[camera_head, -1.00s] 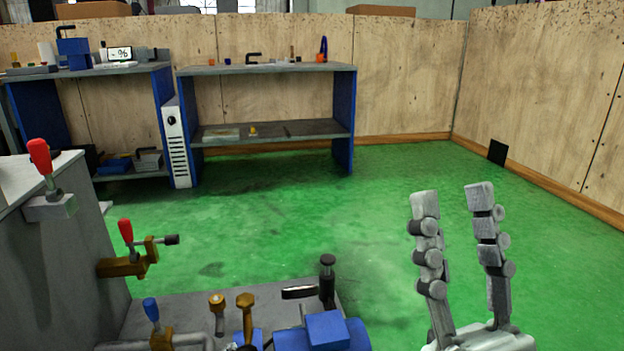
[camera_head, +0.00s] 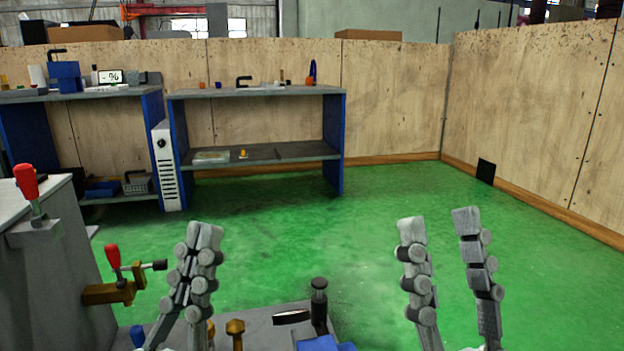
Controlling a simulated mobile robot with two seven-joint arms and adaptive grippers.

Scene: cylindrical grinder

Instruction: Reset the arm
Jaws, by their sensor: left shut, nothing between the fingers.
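My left gripper (camera_head: 203,232) is upright at the lower left of the middle, its fingers together and nothing between them. It stands in front of the grey machine bed. My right gripper (camera_head: 438,220) is upright at the lower right, its two fingers apart with green floor showing between them. It is empty. The wrists and most of both arms are out of the picture below.
A grey machine (camera_head: 50,265) with red-knobbed levers (camera_head: 113,256) stands at the left. Its bed, with a black knob (camera_head: 319,290), lies low in the middle. A blue-legged workbench (camera_head: 258,92) stands behind. Green floor (camera_head: 380,190) is clear toward the wooden walls (camera_head: 530,120).

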